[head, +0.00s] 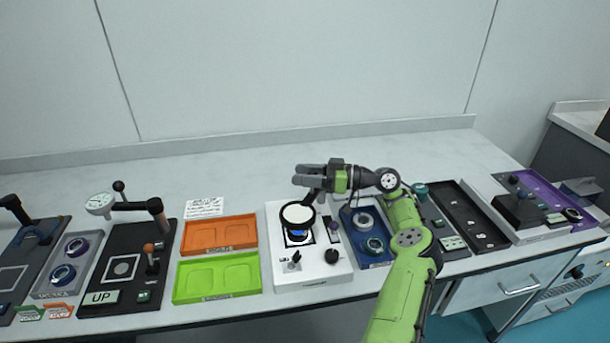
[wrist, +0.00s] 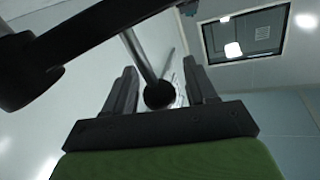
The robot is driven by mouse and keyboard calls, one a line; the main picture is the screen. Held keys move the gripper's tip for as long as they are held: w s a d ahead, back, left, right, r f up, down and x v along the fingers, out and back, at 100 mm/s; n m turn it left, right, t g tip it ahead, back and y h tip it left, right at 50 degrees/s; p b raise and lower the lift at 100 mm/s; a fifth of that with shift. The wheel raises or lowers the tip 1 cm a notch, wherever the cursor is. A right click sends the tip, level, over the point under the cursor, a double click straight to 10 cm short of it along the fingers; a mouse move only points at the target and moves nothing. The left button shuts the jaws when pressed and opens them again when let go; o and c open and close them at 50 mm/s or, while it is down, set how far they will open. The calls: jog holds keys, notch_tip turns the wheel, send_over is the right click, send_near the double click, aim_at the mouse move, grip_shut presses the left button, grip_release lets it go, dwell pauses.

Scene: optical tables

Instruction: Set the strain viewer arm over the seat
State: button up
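The strain viewer (head: 340,268) is a white base unit at the middle of the bench. Its arm carries a round, black-rimmed viewing disc (head: 298,215) with a pale face. In the head view the disc partly covers the seat (head: 296,238), which shows dark with blue at its middle. My gripper (head: 297,176) is above the back of the unit, fingers pointing left. In the wrist view a rod ends in a black ball knob (wrist: 159,95) between my open fingers (wrist: 160,88), with gaps on both sides. Whether the disc is centred on the seat is unclear.
An orange tray (head: 220,233) and a green tray (head: 217,278) lie left of the unit. A black gauge device (head: 125,262) is farther left. The bench behind is clear.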

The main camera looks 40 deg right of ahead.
jog(key=p+v, duration=0.2)
jog(key=v, duration=1.3)
jog(key=shift+s+d, duration=0.25)
jog(key=shift+d, duration=0.05)
